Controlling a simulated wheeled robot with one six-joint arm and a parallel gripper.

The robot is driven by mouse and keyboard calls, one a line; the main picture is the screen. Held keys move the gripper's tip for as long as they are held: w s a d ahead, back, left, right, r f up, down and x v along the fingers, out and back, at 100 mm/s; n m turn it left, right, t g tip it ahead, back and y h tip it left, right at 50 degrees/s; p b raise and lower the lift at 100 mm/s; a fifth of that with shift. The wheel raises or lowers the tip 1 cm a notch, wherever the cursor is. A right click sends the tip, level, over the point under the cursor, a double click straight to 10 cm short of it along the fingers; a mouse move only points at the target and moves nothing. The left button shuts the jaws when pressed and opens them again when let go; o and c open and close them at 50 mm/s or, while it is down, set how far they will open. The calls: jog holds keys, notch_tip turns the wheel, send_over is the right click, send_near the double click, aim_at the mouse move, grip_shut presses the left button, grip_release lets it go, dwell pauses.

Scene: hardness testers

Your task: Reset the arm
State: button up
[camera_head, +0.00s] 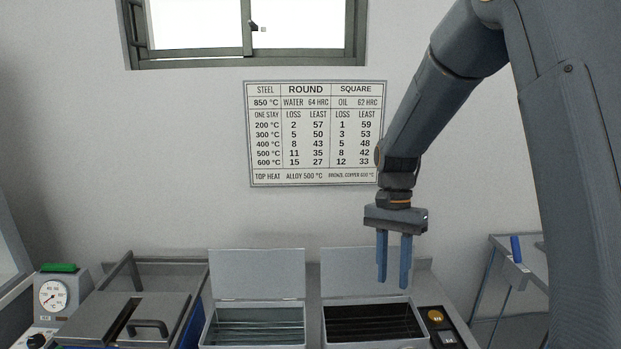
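My arm comes down from the upper right, and my gripper (393,282) hangs at its end with the fingers pointing down. The two blue fingers are apart with a narrow gap between them, and I see nothing held in it. In the picture the fingers overlap the raised lid (350,272) of the right-hand bath. How far above or in front of that bath they are, I cannot tell.
Two open baths, a left one (255,341) and a right one (372,343), stand on the bench. A dial gauge (53,296) and a handled lidded box (165,312) are at left. A yellow button (435,316) is at right. A wall chart (316,176) hangs behind.

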jog(key=s+f+n+t+b, duration=0.2)
jog(key=s+f+n, duration=0.2)
jog(key=s, duration=0.3)
jog(key=s+d+f+n+t+b, duration=0.1)
jog(key=s+f+n+b, duration=0.1)
jog(key=s+f+n, duration=0.2)
jog(key=s, duration=0.3)
jog(key=shift+s+d+f+n+t, duration=0.2)
jog(key=shift+s+n+t, duration=0.1)
jog(key=shift+t, duration=0.1)
